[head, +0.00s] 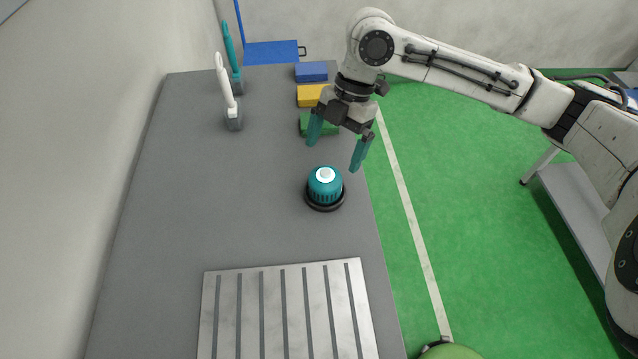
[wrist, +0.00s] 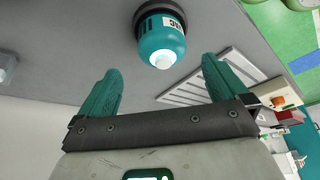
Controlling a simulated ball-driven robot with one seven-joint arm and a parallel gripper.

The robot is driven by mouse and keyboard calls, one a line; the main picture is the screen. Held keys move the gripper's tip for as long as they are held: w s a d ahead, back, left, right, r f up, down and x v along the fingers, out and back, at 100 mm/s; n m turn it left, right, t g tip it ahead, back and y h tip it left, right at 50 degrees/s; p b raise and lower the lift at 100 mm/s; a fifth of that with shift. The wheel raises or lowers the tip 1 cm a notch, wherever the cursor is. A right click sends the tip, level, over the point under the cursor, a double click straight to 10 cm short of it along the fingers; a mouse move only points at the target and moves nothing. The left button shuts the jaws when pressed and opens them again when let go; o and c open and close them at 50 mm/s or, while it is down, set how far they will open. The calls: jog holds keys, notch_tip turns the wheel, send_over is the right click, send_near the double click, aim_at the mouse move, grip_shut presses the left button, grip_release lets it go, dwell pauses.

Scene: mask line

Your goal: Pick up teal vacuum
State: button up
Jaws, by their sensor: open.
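A teal dome-shaped unit (head: 325,186) with a white top and a black round base stands upright on the grey table; I take it as the teal vacuum. In the wrist view the teal vacuum (wrist: 160,42) shows a white label with dark letters, partly legible. My gripper (head: 336,156) is open and empty, its two teal fingers pointing down, above and slightly behind the vacuum. In the wrist view my gripper (wrist: 158,68) has its fingers well apart, with the vacuum between and beyond them, not touching.
The grey table (head: 180,220) holds a slotted metal plate (head: 290,310) in front. Blue (head: 311,72), yellow (head: 311,95) and green (head: 308,125) blocks stand behind. White (head: 226,85) and teal (head: 230,50) upright handled tools stand back left. Table left of the vacuum is clear.

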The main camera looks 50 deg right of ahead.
aim_at(327, 168)
jog(key=x, duration=0.3)
jog(key=shift+p+x, duration=0.75)
jog(key=shift+x, duration=2.05)
jog(key=shift+s+d, duration=0.1)
jog(key=shift+s, duration=0.05)
jog(key=c, duration=1.2)
